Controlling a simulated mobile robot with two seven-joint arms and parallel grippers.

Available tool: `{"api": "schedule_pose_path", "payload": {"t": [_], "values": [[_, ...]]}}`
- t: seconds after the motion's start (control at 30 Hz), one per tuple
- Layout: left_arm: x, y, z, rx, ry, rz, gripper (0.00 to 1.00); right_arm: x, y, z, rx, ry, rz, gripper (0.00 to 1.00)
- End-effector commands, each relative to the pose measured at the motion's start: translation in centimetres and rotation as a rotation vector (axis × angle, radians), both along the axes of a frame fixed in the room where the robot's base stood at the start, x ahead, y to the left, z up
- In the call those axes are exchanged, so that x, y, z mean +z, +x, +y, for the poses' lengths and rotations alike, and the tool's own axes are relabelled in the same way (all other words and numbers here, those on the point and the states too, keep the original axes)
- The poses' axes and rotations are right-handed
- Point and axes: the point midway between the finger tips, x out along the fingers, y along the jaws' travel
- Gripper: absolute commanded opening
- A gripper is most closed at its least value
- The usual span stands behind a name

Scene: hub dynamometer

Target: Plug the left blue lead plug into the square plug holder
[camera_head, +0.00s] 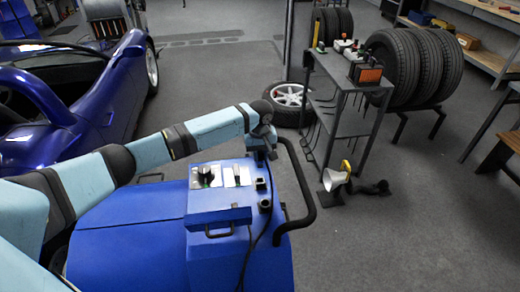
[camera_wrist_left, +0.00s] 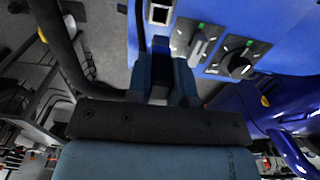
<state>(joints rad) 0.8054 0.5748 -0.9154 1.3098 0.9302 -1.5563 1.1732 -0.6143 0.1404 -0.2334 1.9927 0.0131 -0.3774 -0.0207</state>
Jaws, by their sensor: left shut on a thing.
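My left gripper (camera_head: 262,152) hangs over the far right part of the blue machine's top. In the left wrist view, its two fingers (camera_wrist_left: 161,75) are shut on a small dark blue plug (camera_wrist_left: 160,46), mostly hidden between them. A square plug holder (camera_wrist_left: 159,13) with a pale rim and dark opening shows just beyond the plug, which looks apart from it. In the head view, a small dark square fitting (camera_head: 261,184) stands on the panel below the gripper; I cannot tell surely that it is the same holder. My right gripper is in neither view.
The machine's panel has a black knob (camera_head: 205,174) and a lever switch (camera_head: 237,174). A black tube handle (camera_head: 300,190) curves along its right side. A dark cable (camera_head: 248,255) runs down the front. A blue car (camera_head: 110,95) stands left; a tool cart (camera_head: 345,95) stands right.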

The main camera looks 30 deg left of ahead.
Motion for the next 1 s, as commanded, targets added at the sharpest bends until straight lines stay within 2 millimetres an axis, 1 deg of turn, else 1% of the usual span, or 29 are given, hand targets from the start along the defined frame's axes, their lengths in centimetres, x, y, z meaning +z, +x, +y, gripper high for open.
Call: {"api": "schedule_pose_path", "payload": {"t": [0.1, 0.6, 0.8, 1.0], "values": [[-1.1, 0.0, 0.0, 0.001, 0.001, 0.001, 0.0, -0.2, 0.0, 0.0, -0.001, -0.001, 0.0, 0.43], [-4.9, 0.0, 0.0, 0.0, 0.001, 0.001, 0.0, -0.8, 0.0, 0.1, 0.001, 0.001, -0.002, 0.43], [-5.8, 0.0, 0.0, -0.001, 0.0, 0.0, 0.0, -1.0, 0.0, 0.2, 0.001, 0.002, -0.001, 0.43], [-6.1, 0.0, 0.0, -0.001, 0.0, 0.0, 0.0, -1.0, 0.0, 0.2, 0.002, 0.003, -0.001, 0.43]]}}
